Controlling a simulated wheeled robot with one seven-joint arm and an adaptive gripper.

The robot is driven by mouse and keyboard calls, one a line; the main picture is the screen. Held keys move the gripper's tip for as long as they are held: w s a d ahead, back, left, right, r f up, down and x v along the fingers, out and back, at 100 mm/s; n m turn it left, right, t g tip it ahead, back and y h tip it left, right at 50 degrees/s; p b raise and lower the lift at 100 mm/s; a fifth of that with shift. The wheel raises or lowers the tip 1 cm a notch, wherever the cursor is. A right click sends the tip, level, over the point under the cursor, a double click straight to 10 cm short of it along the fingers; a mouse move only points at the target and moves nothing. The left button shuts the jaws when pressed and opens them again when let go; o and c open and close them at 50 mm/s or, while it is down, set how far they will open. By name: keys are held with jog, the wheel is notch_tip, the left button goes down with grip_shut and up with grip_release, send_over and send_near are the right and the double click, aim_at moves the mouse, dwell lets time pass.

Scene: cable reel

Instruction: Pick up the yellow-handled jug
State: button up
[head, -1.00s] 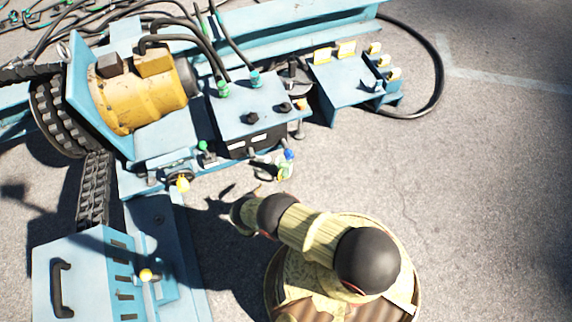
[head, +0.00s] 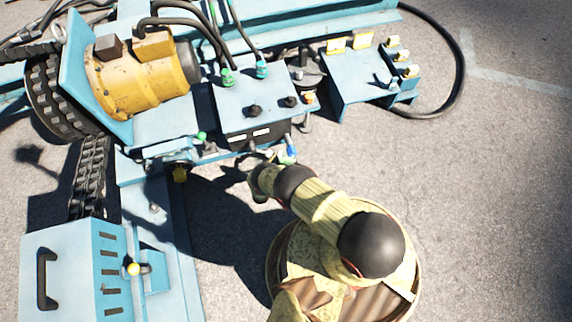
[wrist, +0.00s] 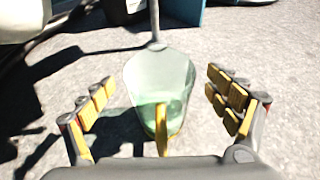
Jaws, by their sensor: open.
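The jug (wrist: 158,85) is pale, see-through and greenish, with a yellow handle (wrist: 162,132) on the side facing my wrist. In the wrist view it stands between the two spread fingers of my gripper (wrist: 160,82), with a visible gap on each side. My gripper is open, and its yellow finger pads are apart from the jug. In the head view only a small part of the jug (head: 288,152) shows, blue and green, behind the end of my arm. The rest of it is hidden there.
A blue machine with a yellow motor (head: 140,80), hoses and a valve box (head: 252,100) stands just beyond the jug. A blue cabinet (head: 75,270) is at lower left. The grey paved ground (head: 480,200) on the right is clear.

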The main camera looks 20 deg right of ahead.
jog(key=shift+x, duration=0.9)
jog(key=c, duration=2)
jog(key=shift+c, duration=0.6)
jog(key=shift+r, duration=0.1)
